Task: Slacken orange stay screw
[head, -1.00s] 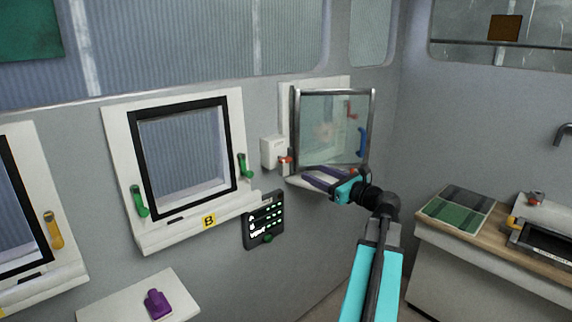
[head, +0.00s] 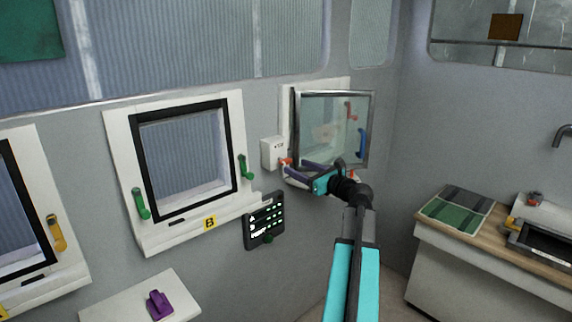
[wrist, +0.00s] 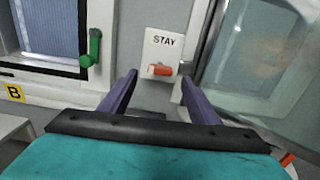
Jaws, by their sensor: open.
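The orange stay screw (wrist: 160,70) lies across the lower part of a white plate marked STAY (wrist: 162,45), on the wall in the wrist view. In the head view the white stay plate (head: 272,152) is left of the open window, with the orange screw (head: 286,161) at its lower right. My gripper (wrist: 157,80) is open and empty. Its two purple fingers reach toward the plate, one on each side of the screw in the picture. The gripper (head: 290,167) is close to the screw in the head view; whether it touches is unclear.
The glass window (head: 333,130) stands swung out just right of the stay plate, close to my gripper. A framed window marked B (head: 186,155) with green handles is to the left. A dark panel (head: 264,220) hangs below. A worktop (head: 440,222) stands at the right.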

